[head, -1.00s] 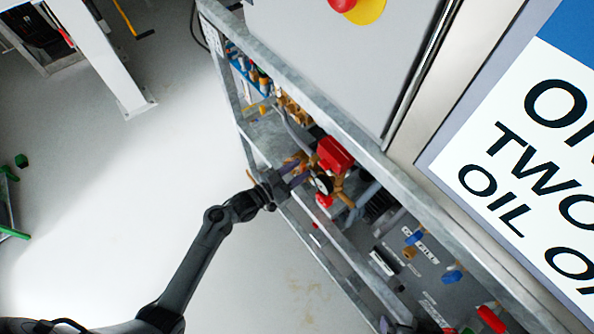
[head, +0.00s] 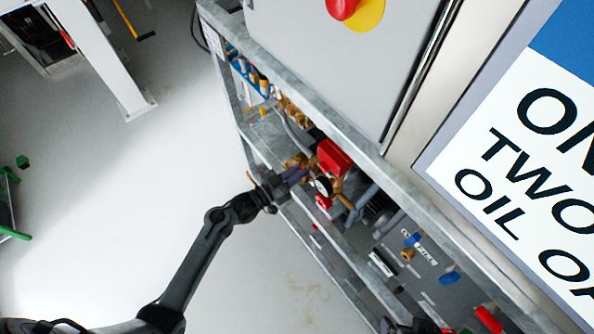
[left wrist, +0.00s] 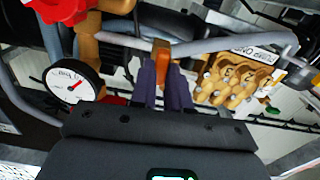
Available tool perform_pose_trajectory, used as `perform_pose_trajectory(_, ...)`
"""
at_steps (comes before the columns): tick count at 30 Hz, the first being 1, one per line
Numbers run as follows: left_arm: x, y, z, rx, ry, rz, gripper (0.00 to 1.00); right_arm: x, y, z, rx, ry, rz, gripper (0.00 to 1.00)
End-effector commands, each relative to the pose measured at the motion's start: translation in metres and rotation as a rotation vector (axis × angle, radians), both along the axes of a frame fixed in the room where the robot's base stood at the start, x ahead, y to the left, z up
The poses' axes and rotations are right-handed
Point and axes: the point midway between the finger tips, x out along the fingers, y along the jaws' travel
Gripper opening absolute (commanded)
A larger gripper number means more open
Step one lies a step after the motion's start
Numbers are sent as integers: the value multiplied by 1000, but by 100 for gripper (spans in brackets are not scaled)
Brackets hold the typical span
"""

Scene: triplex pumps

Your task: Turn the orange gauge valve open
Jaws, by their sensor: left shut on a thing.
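The orange gauge valve handle (left wrist: 162,58) shows in the left wrist view between the purple fingers of my left gripper (left wrist: 163,82), which is shut on it. In the head view my left gripper (head: 296,173) reaches in through the side of the metal frame, beside the round white gauge (head: 322,186). The gauge also shows in the left wrist view (left wrist: 73,82), to the left of the fingers, with a red needle. The fingers hide part of the valve. My right gripper is not in view.
A red block (head: 334,157) sits just above the gauge. The galvanized frame rail (head: 330,118) runs close over the arm. Brass pump parts (left wrist: 235,80) lie right of the fingers in the wrist view.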

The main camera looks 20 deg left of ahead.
Motion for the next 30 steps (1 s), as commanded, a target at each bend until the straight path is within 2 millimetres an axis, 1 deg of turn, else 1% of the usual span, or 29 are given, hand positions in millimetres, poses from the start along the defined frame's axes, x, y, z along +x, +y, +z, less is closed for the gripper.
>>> perform_pose_trajectory(1,0,0,3,-22,14,0,0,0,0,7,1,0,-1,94)
perform_pose_trajectory(8,1,1,5,-176,100,0,0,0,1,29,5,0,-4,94)
perform_pose_trajectory(15,1,2,3,-374,209,0,0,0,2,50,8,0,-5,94)
perform_pose_trajectory(30,2,3,1,-793,437,1,0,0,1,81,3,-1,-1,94)
